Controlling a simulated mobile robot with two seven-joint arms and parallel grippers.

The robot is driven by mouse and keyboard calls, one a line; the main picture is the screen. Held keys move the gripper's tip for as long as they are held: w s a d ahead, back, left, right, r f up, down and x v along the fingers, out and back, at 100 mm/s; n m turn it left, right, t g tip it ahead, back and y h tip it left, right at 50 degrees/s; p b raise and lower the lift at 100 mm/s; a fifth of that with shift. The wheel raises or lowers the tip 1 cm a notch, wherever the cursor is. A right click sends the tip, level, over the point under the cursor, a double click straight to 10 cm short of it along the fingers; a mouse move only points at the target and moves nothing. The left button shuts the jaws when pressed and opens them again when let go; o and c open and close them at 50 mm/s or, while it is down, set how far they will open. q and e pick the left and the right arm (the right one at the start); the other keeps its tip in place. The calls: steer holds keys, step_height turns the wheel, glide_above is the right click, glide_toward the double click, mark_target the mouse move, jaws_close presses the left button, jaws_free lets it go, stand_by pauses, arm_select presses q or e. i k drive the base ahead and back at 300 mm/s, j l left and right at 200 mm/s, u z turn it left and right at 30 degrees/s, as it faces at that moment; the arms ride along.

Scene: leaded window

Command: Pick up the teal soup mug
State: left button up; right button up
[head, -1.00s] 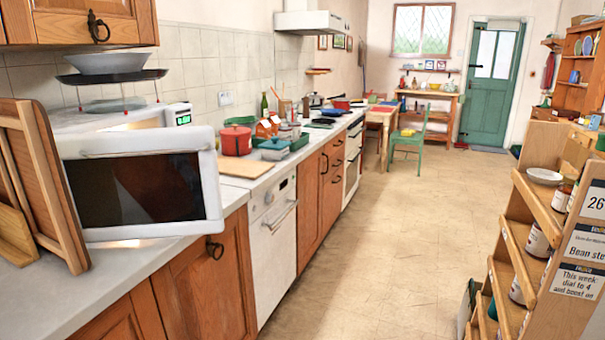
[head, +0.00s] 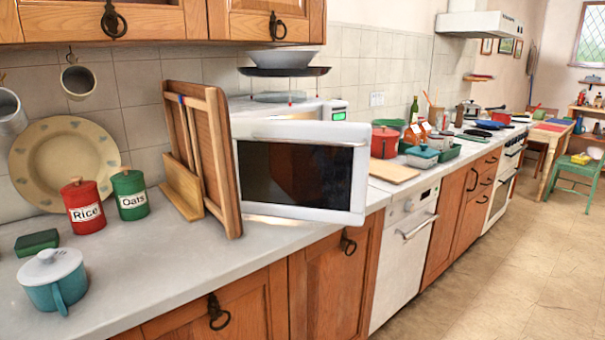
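A teal mug (head: 57,283) with a pale grey lid and a teal handle on its front stands upright on the grey counter (head: 195,262) at the lower left, near the front edge. Nothing covers it. Neither of my grippers is in the head view.
A dark green block (head: 36,243) lies just behind the mug. Red Rice (head: 86,206) and green Oats (head: 130,195) canisters stand behind it to the right, before a large plate (head: 63,165). Wooden boards (head: 208,155) and a microwave with its door (head: 300,172) open stand further right. The counter between is clear.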

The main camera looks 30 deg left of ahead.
mark_target(59, 295)
steer(key=u, duration=0.45)
steer(key=l+u, duration=0.1)
steer(key=u, duration=0.8)
steer(key=k+u, duration=0.1)
steer(key=u, duration=0.75)
